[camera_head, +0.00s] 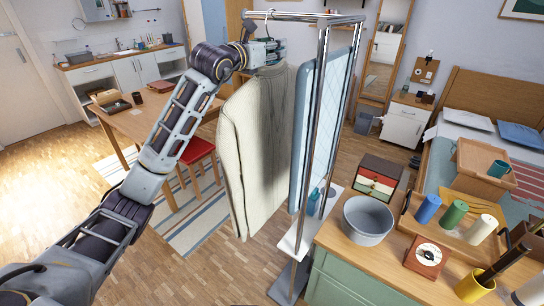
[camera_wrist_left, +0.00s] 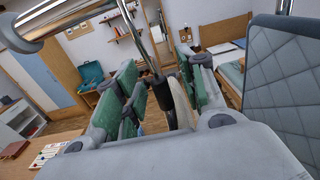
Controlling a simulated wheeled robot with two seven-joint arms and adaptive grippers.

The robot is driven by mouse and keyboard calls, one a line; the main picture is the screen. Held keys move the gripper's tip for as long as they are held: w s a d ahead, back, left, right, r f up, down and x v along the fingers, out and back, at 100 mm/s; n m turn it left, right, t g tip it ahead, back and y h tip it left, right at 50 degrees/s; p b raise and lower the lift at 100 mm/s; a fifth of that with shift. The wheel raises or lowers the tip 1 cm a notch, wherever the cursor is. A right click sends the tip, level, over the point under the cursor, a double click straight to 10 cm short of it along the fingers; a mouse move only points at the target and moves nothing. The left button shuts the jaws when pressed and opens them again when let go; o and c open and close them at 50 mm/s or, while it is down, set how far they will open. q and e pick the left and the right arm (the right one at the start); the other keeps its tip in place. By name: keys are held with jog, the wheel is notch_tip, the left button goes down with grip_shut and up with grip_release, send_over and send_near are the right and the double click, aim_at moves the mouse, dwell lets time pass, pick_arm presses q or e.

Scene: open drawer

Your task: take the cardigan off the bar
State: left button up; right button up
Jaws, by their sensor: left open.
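The cream ribbed cardigan (camera_head: 250,150) hangs upright from the chrome bar (camera_head: 312,17) of a clothes rack in the head view. The hanger's hook (camera_head: 269,14) is over the bar. My left gripper (camera_head: 270,50) is just below the bar, at the hanger's neck above the cardigan's shoulders. In the left wrist view, the green-padded fingers of the gripper (camera_wrist_left: 160,82) stand apart. A dark upright hanger part (camera_wrist_left: 161,92) shows between them, and I cannot tell whether they touch it. The bar (camera_wrist_left: 62,18) crosses the upper left there. My right gripper is out of view.
A pale blue quilted piece (camera_head: 330,125) hangs on the rack just right of the cardigan; it fills the right of the left wrist view (camera_wrist_left: 285,90). A dresser (camera_head: 385,270) with a grey bowl (camera_head: 368,220) stands at the right. A red stool (camera_head: 196,150) is left of the cardigan.

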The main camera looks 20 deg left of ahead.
pick_arm(q)
jog(key=c, duration=0.4)
grip_shut()
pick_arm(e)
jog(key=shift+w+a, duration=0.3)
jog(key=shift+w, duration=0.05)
